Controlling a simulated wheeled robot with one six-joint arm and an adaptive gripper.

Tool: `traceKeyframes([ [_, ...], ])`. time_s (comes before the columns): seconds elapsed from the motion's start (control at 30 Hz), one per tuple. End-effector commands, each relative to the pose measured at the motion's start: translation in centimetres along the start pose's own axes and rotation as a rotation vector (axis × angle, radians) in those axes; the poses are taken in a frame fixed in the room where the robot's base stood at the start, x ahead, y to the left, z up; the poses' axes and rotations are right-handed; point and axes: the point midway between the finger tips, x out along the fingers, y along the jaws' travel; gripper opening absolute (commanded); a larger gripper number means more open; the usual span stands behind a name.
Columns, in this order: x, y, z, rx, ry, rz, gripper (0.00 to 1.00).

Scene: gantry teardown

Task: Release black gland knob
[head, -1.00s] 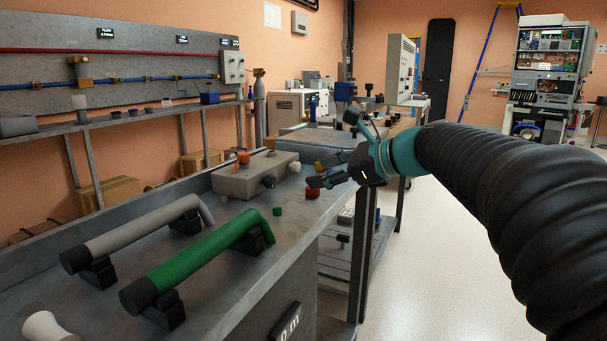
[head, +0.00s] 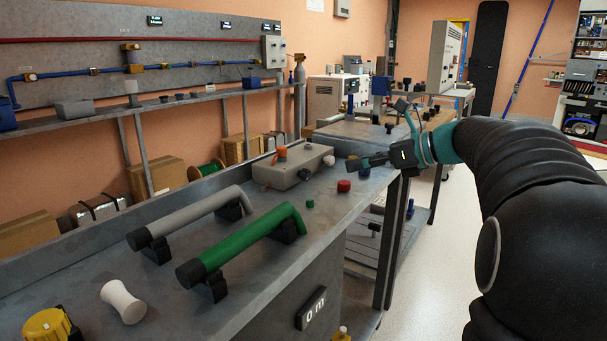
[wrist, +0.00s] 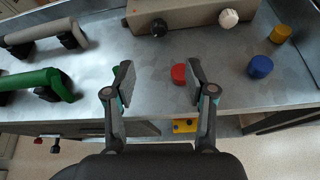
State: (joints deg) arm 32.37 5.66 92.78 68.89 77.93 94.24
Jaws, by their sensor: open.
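A black knob (wrist: 158,27) sticks out of the front of a grey box (wrist: 190,14) on the bench in the wrist view. It also shows in the head view (head: 304,174), on the near side of the box. In the head view my gripper (head: 362,163) hangs to the right of the box. A white knob (wrist: 228,18) is on the same box face, and an orange knob (head: 281,153) is on its top.
A red cap (wrist: 179,73) stands beside the right finger. A blue cap (wrist: 260,66) and a yellow cap (wrist: 280,33) stand further right. A green handle (head: 245,243) and a grey handle (head: 195,215) lie left on the bench. A small green block (head: 310,204) is near the box.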

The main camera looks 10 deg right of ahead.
Motion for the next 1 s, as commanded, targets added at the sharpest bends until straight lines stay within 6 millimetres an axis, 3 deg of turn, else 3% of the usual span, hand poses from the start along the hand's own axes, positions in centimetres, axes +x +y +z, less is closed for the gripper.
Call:
traceKeyframes([
  [0.7, 11.8, 0.3, 0.0, -0.003, 0.002, 0.007, 0.55],
  [1.0, 13.8, 0.3, 0.1, -0.003, 0.001, 0.004, 0.55],
])
